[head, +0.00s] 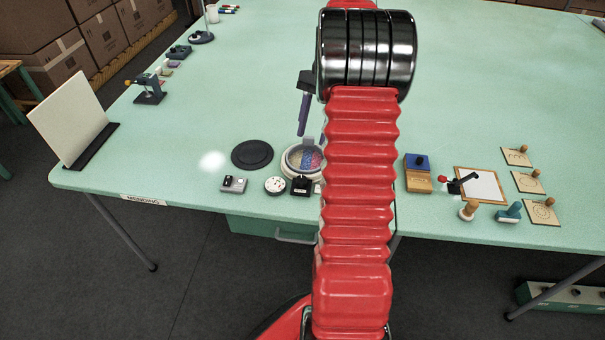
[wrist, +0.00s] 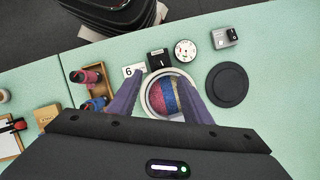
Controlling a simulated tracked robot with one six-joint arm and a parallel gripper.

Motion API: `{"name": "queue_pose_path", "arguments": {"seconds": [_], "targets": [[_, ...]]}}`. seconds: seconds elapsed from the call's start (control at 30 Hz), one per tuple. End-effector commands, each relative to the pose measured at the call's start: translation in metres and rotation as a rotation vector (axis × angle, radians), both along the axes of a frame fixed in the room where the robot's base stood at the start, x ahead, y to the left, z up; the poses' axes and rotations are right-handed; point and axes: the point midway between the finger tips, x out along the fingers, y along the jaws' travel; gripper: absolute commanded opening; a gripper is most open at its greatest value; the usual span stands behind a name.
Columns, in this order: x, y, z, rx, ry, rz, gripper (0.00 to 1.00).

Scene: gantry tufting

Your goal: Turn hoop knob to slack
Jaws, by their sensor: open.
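The round hoop (head: 293,153) has a pale rim around blue and red material, and my arm partly covers it in the head view. In the wrist view the hoop (wrist: 149,97) sits between and below my purple fingers. A small black block (head: 301,186) stands at the hoop's near edge. It also shows in the wrist view (wrist: 159,60) with a light mark on top; it looks like the hoop knob, but its setting is too small to read. My gripper (wrist: 161,76) is open and empty above the hoop, its fingertips pointing toward the block.
A white dial (wrist: 186,49), a grey device (wrist: 224,38) and a black disc (wrist: 227,84) lie beside the hoop. A card with a 6 (wrist: 133,71) and a wooden tray with spools (wrist: 85,64) are on the other side.

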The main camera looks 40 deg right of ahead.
Motion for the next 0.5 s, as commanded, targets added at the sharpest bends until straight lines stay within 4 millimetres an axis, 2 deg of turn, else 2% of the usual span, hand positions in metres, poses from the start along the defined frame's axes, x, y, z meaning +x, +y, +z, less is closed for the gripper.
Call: {"name": "queue_pose_path", "arguments": {"seconds": [0.27,0.5], "targets": [[0.0,0.001,-0.001,-0.001,-0.001,0.002,0.45],[-0.002,0.008,-0.018,0.001,0.0,0.002,0.45]]}}
